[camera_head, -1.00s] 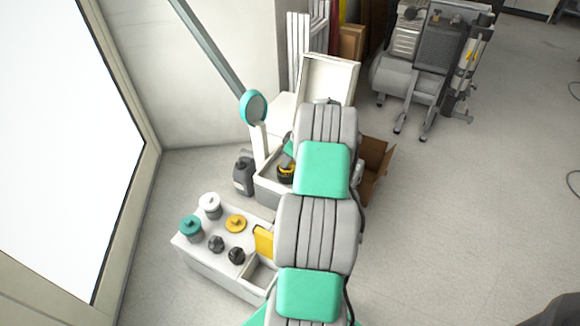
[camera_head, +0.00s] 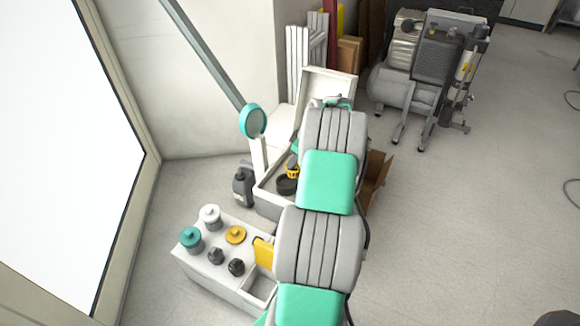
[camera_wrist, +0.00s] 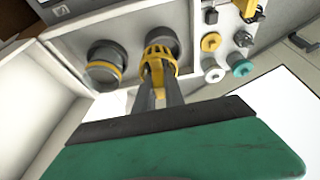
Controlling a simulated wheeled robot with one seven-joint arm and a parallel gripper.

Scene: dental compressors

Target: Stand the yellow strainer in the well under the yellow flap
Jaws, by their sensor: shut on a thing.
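My gripper (camera_wrist: 160,82) is shut on the yellow strainer (camera_wrist: 158,52), a cage-like yellow piece, in the wrist view. In the head view the strainer (camera_head: 293,167) shows just left of my arm, above a dark round cup (camera_head: 287,186) in the open white box; my fingers are hidden there. The yellow flap (camera_head: 264,253) stands raised on the low white cabinet (camera_head: 208,273), beside the open well (camera_head: 260,286). My arm hides part of the well's right side. The flap also shows at the top of the wrist view (camera_wrist: 246,8).
On the cabinet stand a white cap (camera_head: 210,217), a teal cap (camera_head: 191,239), a yellow cap (camera_head: 236,235) and two black knobs (camera_head: 216,256). The white box (camera_head: 272,202) has a raised lid (camera_head: 326,92). A dark bottle (camera_head: 243,187) stands left of it.

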